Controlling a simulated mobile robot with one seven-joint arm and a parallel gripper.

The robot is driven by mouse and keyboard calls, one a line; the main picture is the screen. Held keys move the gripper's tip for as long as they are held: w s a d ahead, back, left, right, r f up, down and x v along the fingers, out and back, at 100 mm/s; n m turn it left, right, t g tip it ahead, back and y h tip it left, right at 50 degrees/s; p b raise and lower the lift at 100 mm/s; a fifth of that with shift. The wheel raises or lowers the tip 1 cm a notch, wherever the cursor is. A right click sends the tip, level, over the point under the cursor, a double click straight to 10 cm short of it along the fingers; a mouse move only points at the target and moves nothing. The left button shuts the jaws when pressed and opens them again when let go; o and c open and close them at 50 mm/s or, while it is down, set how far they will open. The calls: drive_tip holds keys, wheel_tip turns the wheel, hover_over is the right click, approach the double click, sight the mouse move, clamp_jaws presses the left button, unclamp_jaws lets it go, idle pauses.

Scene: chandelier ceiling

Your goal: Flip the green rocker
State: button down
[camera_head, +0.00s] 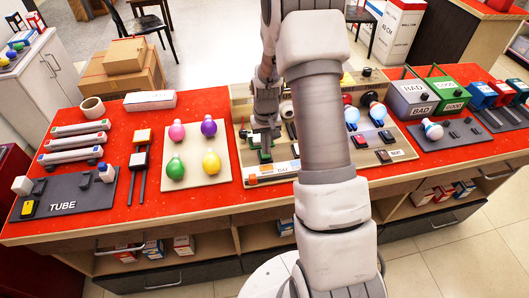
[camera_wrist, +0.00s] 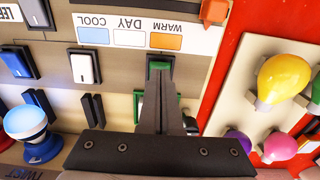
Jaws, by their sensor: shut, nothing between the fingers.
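The green rocker (camera_wrist: 158,65) shows in the wrist view just beyond my fingertips, below the upside-down WARM, DAY and COOL label strip. My gripper (camera_wrist: 159,78) is shut and empty, and its fingers overlap the near part of the rocker. I cannot tell whether they touch it. In the head view my gripper (camera_head: 264,146) is low over the left part of the wooden switch board, and a green part (camera_head: 264,156) shows beside it. Another green-edged part (camera_wrist: 138,104) is partly hidden behind the fingers in the wrist view.
A lit blue-based bulb (camera_wrist: 28,124) stands at the left. A pale board (camera_head: 196,153) with coloured bulbs lies beside the switch board on the red table (camera_head: 112,200).

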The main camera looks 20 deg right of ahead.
sight(266, 156)
drive_tip(key=shift+f+b, duration=0.6)
drive_tip(key=shift+f, duration=0.25)
drive_tip(key=shift+r, duration=0.15)
drive_tip(key=shift+r+p, duration=2.15)
drive_tip(key=shift+r, duration=1.25)
